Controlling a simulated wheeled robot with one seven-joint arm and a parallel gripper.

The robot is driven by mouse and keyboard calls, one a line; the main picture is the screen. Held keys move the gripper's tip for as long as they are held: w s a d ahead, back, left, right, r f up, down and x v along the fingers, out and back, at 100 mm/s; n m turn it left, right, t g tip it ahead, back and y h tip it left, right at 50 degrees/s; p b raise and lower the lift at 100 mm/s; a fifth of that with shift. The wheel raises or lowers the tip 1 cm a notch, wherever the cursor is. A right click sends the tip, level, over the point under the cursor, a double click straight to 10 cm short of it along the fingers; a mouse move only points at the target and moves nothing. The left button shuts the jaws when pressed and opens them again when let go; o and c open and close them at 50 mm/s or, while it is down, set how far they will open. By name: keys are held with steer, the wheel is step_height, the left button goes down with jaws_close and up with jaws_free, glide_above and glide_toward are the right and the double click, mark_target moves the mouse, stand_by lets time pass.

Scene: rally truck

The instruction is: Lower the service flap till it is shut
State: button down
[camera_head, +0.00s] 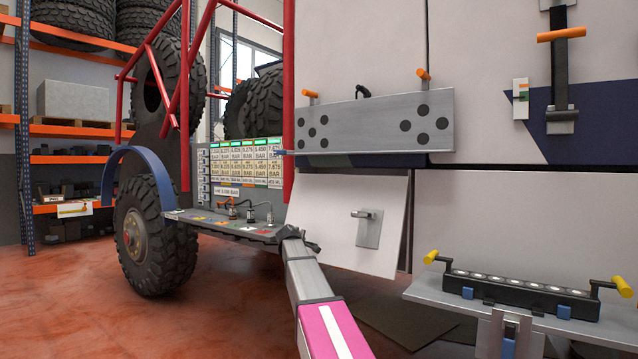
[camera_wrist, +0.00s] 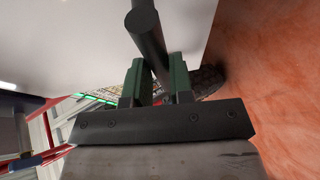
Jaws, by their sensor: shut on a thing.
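The service flap (camera_head: 337,210) is a white panel below the grey drilled plate, with a small metal latch (camera_head: 368,229) on its face. It hangs tilted, its lower edge standing out, with a dark gap along its right side. My gripper (camera_head: 293,236) is at the flap's lower left. In the wrist view my gripper's green fingers (camera_wrist: 158,80) are shut on a dark round bar (camera_wrist: 145,30), with a white surface behind it. The bar looks like the flap's handle; my gripper mostly hides it in the head view.
A shelf with pressure labels (camera_head: 240,165) and small fittings lies left of my gripper, beside a large wheel (camera_head: 155,235). A fold-down ledge (camera_head: 430,290) with a black strip and yellow-ended handles juts out at the right. Red floor is open at lower left.

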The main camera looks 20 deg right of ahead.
steer(key=shift+n+t+h, duration=0.3)
steer(key=shift+t+h, duration=0.4)
steer(key=shift+t, duration=0.2)
steer(key=shift+w+d+f, duration=0.35)
steer(key=shift+w+d, duration=0.2)
steer(key=shift+d, duration=0.2)
steer(key=shift+w+d+f, duration=0.35)
steer(key=shift+w+d, duration=0.25)
steer(key=shift+d, duration=0.15)
steer(key=shift+w+d+f, duration=0.35)
steer(key=shift+w+d, duration=0.2)
steer(key=shift+d, duration=0.2)
steer(key=shift+n+t+h, duration=0.3)
steer(key=shift+t, duration=0.2)
steer(key=w+d, duration=0.1)
steer(key=w+d+f, duration=0.1)
steer(key=d, duration=0.1)
steer(key=shift+w+d, duration=0.1)
steer(key=shift+w, duration=0.15)
steer(key=c, duration=1.1)
jaws_free()
steer(key=shift+s, duration=0.1)
steer(key=shift+o, duration=1)
steer(key=shift+s+f, duration=0.1)
steer(key=shift+f, duration=0.05)
